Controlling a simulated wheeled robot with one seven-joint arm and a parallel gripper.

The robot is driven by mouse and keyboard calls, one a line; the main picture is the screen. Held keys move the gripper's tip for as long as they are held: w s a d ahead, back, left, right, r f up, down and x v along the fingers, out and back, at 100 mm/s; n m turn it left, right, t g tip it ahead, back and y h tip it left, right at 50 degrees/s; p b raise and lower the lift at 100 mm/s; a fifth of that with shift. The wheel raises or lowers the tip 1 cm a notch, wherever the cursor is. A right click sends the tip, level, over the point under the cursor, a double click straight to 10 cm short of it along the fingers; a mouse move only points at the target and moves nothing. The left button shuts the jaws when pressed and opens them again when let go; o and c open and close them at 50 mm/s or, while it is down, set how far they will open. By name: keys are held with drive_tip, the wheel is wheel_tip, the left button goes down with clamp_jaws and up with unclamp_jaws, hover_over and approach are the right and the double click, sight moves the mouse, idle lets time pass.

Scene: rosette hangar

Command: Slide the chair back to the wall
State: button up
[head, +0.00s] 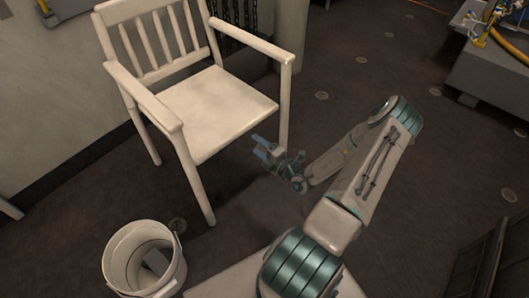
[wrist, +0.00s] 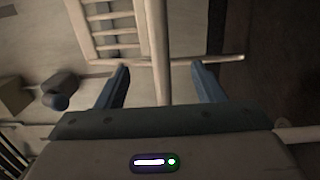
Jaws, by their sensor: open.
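A white wooden chair (head: 215,105) with armrests and a slatted back stands upright at the left centre of the head view. Its back is towards the wall (head: 50,90), and I cannot tell whether it touches. My gripper (head: 262,148) is open, beside the chair's front right leg (head: 284,105). In the wrist view, my gripper (wrist: 160,88) has its two blue fingers spread, with a pale chair bar (wrist: 160,50) running between them in the picture. I cannot tell whether the fingers touch it. Other chair parts, including slats, show beyond.
A white bucket (head: 143,258) with something inside stands at the lower left, near the chair's front left leg. A grey platform (head: 490,75) with an orange hose is at the upper right. The dark floor (head: 340,60) between is mostly clear.

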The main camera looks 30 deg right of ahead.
sight(242, 133)
drive_tip(key=x, duration=0.5)
drive_tip(key=shift+w+r, duration=0.1)
drive_tip(key=shift+w, duration=0.05)
drive_tip(key=shift+x, duration=2.4)
drive_tip(key=shift+a, duration=0.1)
clamp_jaws()
drive_tip(key=shift+a+x, duration=0.2)
drive_tip(key=shift+x, duration=2.3)
drive_tip(key=shift+a+x, duration=0.2)
drive_tip(key=shift+x, duration=2.3)
